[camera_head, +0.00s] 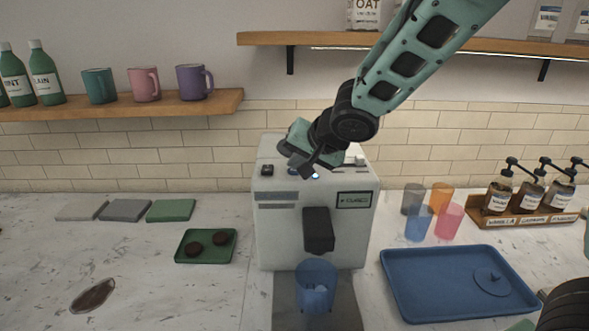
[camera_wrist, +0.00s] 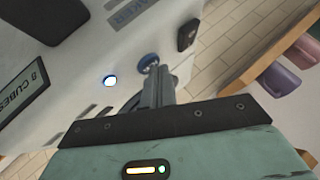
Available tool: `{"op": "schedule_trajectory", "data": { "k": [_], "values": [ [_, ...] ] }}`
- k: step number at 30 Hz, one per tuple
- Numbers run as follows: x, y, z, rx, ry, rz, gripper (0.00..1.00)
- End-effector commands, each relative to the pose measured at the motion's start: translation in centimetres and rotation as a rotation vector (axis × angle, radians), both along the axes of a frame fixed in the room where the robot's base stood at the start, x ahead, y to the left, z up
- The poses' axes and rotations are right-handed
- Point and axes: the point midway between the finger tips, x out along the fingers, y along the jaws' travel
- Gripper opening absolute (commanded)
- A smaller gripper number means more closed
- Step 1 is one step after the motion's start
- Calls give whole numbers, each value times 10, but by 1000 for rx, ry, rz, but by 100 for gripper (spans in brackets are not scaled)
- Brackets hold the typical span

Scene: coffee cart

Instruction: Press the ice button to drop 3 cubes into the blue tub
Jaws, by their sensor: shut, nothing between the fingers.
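The ice machine (camera_head: 285,235) is a pale box with a dark spout (camera_head: 318,230) and a small display (camera_head: 354,200) reading CUBES; its leading digit is hard to read. The translucent blue tub (camera_head: 316,292) stands under the spout, with pale pieces inside that I cannot count. My gripper (camera_head: 311,173) is shut and empty, pointing down at the machine's top. In the wrist view its fingertips (camera_wrist: 153,74) are at a blue-ringed button (camera_wrist: 148,62), partly covering it; I cannot tell whether they touch. A second, white-lit button (camera_wrist: 110,81) is beside it, clear of the fingers.
A blue tray (camera_head: 400,300) and several coloured cups (camera_head: 449,220) are to the right, before a syrup rack (camera_head: 535,218). A green tray (camera_head: 190,258) with two dark round items is left. Shelves with mugs (camera_head: 144,84) and bags hang above.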

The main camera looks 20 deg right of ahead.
Motion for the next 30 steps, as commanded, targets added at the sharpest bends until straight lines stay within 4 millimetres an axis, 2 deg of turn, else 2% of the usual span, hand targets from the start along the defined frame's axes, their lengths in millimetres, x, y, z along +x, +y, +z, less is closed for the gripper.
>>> {"op": "schedule_trajectory", "data": {
  "k": [10, 22, 30],
  "values": [
    [0, 0, -1, -1, 2, -1, 0],
    [0, -1, 18, 0, 2, -1, 0],
    [0, 0, 17, 0, 2, -1, 0]
  ]
}}
